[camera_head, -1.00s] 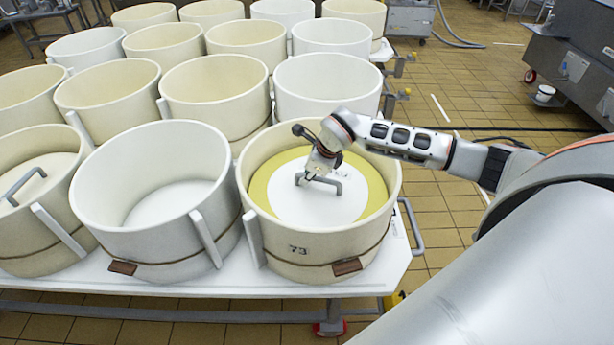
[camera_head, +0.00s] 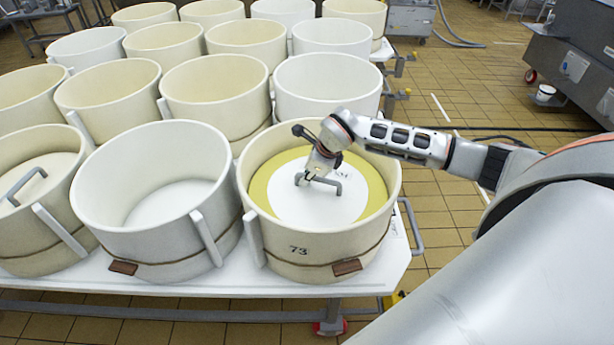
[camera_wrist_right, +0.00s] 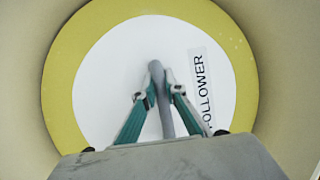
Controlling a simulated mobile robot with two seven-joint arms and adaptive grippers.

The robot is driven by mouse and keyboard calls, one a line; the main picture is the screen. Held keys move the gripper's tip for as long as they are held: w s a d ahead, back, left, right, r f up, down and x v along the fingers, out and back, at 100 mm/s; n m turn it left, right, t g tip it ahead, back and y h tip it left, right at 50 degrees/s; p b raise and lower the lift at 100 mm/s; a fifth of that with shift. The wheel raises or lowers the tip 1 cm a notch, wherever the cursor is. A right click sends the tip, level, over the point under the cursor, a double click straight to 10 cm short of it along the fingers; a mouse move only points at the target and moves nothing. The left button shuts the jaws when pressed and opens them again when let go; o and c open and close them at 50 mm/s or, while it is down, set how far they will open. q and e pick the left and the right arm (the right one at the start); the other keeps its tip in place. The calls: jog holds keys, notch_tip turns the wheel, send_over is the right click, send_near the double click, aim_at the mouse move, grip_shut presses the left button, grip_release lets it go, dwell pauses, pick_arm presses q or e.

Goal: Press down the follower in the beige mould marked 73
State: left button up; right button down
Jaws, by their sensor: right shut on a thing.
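The beige mould marked 73 (camera_head: 300,250) stands at the front right of the white table. Inside it lies the follower (camera_head: 290,208), a white disc with a yellow ring around it and a grey bar handle (camera_head: 335,186). In the right wrist view the follower (camera_wrist_right: 105,85) carries a label reading "FOLLOWER". My right gripper (camera_head: 310,178) reaches down into the mould from the right. In the wrist view my right gripper (camera_wrist_right: 159,92) is shut on the grey handle (camera_wrist_right: 156,70), one finger on each side. My left gripper is not in view.
A white mould (camera_head: 150,240) stands close on the left, and a beige mould (camera_head: 35,245) with its own follower stands farther left. Several more moulds fill the table behind. The tiled floor to the right is mostly clear.

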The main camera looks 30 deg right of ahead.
aim_at(319, 196)
jog(key=shift+s+a+f, duration=0.1)
jog(key=shift+s+f, duration=0.2)
jog(key=shift+f, duration=0.1)
jog(key=c, duration=2)
grip_release()
jog(key=shift+w+r, duration=0.15)
jog(key=shift+w+r, duration=0.1)
jog(key=shift+r, duration=0.1)
jog(key=v, duration=1.2)
jog(key=shift+f, duration=0.1)
